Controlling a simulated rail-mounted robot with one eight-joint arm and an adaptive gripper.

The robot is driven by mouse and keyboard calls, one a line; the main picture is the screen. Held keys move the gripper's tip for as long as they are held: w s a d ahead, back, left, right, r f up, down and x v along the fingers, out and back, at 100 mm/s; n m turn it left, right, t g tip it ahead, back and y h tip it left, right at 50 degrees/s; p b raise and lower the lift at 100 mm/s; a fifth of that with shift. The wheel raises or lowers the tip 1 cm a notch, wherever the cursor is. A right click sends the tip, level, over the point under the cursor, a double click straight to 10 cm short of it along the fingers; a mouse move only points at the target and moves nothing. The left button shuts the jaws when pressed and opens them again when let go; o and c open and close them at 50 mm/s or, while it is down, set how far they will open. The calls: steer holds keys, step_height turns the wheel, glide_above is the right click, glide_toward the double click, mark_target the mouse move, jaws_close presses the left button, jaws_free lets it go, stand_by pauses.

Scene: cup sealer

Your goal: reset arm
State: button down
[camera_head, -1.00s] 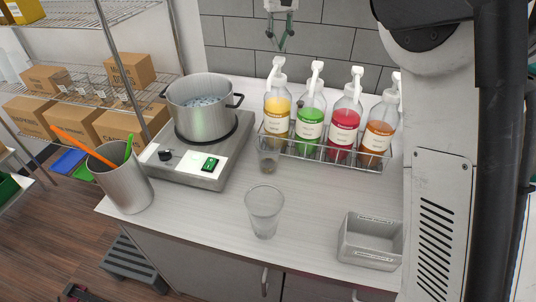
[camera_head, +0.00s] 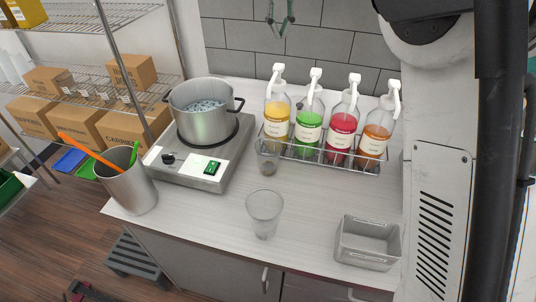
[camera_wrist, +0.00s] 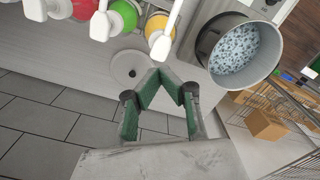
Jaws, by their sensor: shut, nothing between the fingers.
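My gripper (camera_head: 280,32) shows at the top edge of the head view, in front of the grey tile wall and above the syrup bottles. Only its finger ends are in that view; the rest is cut off. In the wrist view my gripper's green fingers (camera_wrist: 172,88) are shut with nothing held. It is clear of the bottles and the pot.
Pump bottles stand in a wire rack (camera_head: 318,153) below the gripper. A pot (camera_head: 203,122) sits on a hot plate (camera_head: 178,165). A clear cup (camera_head: 265,214), a small cup (camera_head: 268,161), a grey bin (camera_head: 368,251) and a utensil canister (camera_head: 130,188) stand on the counter.

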steer(key=shift+r, duration=0.1)
stand_by(0.4)
steer(key=s+d+f+m+t+b, duration=0.1)
steer(key=s+d+f+t+b, duration=0.2)
steer(key=s+d, duration=0.5)
steer(key=s+d+f+m+b, duration=0.1)
steer(key=s+d+f+b, duration=0.2)
steer(key=s+d+b, duration=0.5)
steer(key=s+d+f+m+t+b, duration=0.1)
steer(key=s+d+f+t+b, duration=0.1)
steer(key=s+f, duration=0.9)
steer(key=s+d+f+t+b, duration=0.2)
steer(key=s+d+f, duration=0.1)
steer(key=s+f, duration=0.8)
steer(key=shift+s+d+m, duration=0.4)
